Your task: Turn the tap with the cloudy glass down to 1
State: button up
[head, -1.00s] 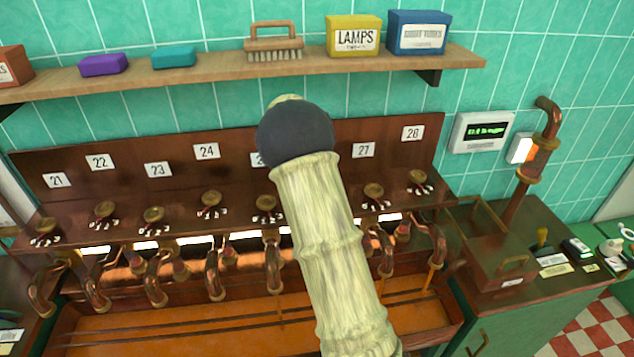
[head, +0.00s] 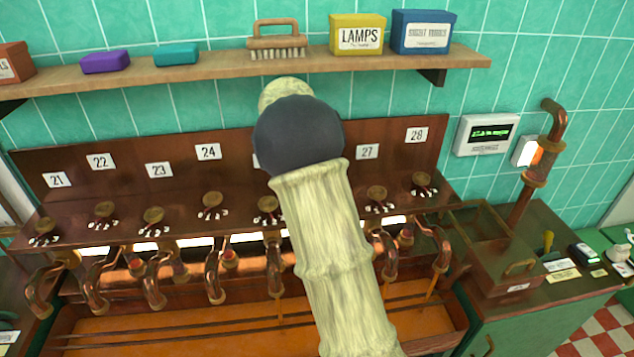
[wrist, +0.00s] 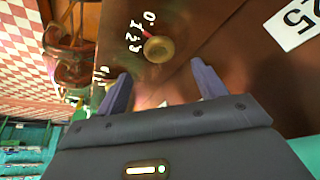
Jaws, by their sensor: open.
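In the wrist view, my gripper (wrist: 162,70) is open, with its two fingers apart. A brass tap knob (wrist: 158,49) lies just beyond the fingertips, not held. Its red pointer is on the side of the scale marked 0 to 3, near the 0 and 1; the exact setting is hard to read. In the head view, a row of taps includes the knob (head: 269,205) left of my arm. My arm hides the gripper and some of the taps. I cannot tell which glass is cloudy.
The wooden panel (head: 75,160) carries several numbered plates. A shelf (head: 215,76) above holds a brush (head: 276,40) and boxes. An orange trough (head: 190,333) runs below the taps.

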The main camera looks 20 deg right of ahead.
jog(key=v, duration=0.5)
jog(key=shift+b, duration=0.3)
jog(key=shift+f, duration=0.1)
jog(key=s+a+f+n+y, duration=0.1)
jog(key=s+a+f+n, duration=0.3)
jog(key=s, duration=0.4)
jog(key=s+a+f+n+y, duration=0.1)
jog(key=s+a+f+n, duration=0.3)
jog(key=s, duration=0.5)
jog(key=s+a+f+n+y, duration=0.2)
jog(key=s+a+f+n, duration=0.2)
jog(key=s, duration=0.5)
jog(key=shift+a+f+n+t, duration=0.25)
jog(key=shift+a+n+t, duration=0.15)
jog(key=shift+a+n, duration=0.1)
jog(key=shift+s, duration=0.1)
